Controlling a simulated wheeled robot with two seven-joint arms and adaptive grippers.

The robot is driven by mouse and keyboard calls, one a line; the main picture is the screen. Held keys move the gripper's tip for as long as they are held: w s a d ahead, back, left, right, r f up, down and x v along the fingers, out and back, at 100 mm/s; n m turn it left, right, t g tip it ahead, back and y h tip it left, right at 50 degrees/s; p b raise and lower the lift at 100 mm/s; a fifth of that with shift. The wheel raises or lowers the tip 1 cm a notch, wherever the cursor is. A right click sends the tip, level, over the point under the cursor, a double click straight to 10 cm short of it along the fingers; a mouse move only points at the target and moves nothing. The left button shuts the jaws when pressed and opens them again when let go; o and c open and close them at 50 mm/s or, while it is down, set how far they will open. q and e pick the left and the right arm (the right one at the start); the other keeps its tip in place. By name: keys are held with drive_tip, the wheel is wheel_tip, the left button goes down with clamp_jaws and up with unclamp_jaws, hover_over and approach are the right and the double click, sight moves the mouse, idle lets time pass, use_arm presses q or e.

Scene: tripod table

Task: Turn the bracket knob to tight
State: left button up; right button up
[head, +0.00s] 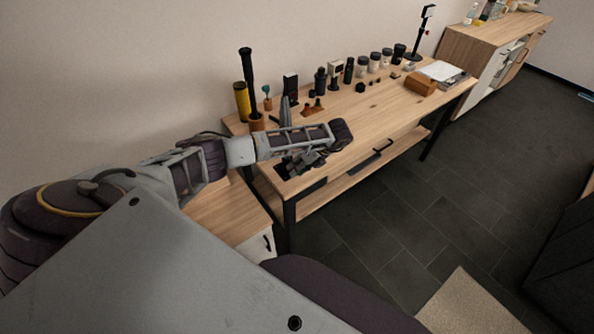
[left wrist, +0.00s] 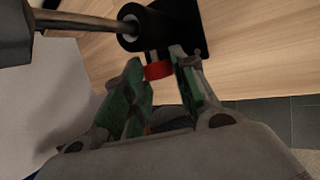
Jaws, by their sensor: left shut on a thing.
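In the left wrist view, a small red knob (left wrist: 158,70) sits under a black cylindrical bracket (left wrist: 143,27), through which a metal rod (left wrist: 88,22) passes. A black base plate (left wrist: 185,45) shows beside it on the wooden table. My left gripper (left wrist: 162,76) has its two green-padded fingers on either side of the red knob and is shut on it. In the head view my left gripper (head: 302,160) is low over the table's near left end; my arm and hand hide the knob there. My right gripper is not in view.
The wooden table (head: 330,168) carries a row of dark bottles and jars (head: 362,66) along the wall, a yellow cylinder (head: 242,100), a tall black-handled tool (head: 248,75) and a brown box (head: 420,84). The table's middle is mostly clear. A cabinet (head: 480,45) stands at the back right.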

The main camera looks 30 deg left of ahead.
use_arm(q)
drive_tip(key=shift+f, duration=0.1)
idle(0.4)
drive_tip(key=o, duration=1)
drive_tip(key=shift+w+v, duration=0.15)
drive_tip(key=shift+v, duration=2.85)
drive_tip(key=shift+w+v, duration=0.15)
drive_tip(key=shift+v, duration=2.9)
drive_tip(key=shift+d+f, duration=0.1)
drive_tip(key=shift+f+g, duration=0.1)
drive_tip(key=shift+g, duration=0.2)
